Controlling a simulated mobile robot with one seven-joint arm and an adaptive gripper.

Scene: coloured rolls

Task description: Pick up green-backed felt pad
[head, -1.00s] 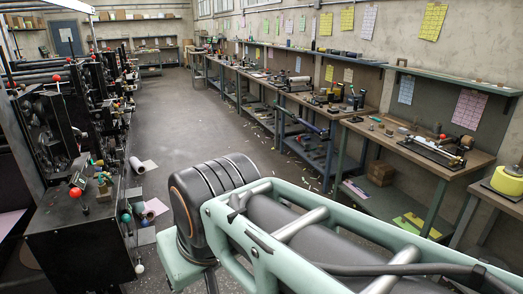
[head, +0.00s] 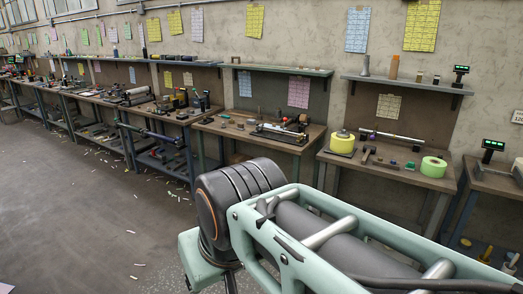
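I cannot make out a green-backed felt pad for certain. A tiny green item (head: 410,165) lies on the right-hand workbench (head: 395,172), between the yellow roll and the light green roll, too small to identify. My arm crosses the lower right of the head view, with a dark rounded joint and a pale green frame. My gripper is not in view.
The yellow roll (head: 342,143) and the light green roll (head: 433,167) stand on that workbench, with a hammer-like tool (head: 368,155) between them. More benches run left along the wall. The grey floor (head: 70,210) at left is open, with scattered scraps.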

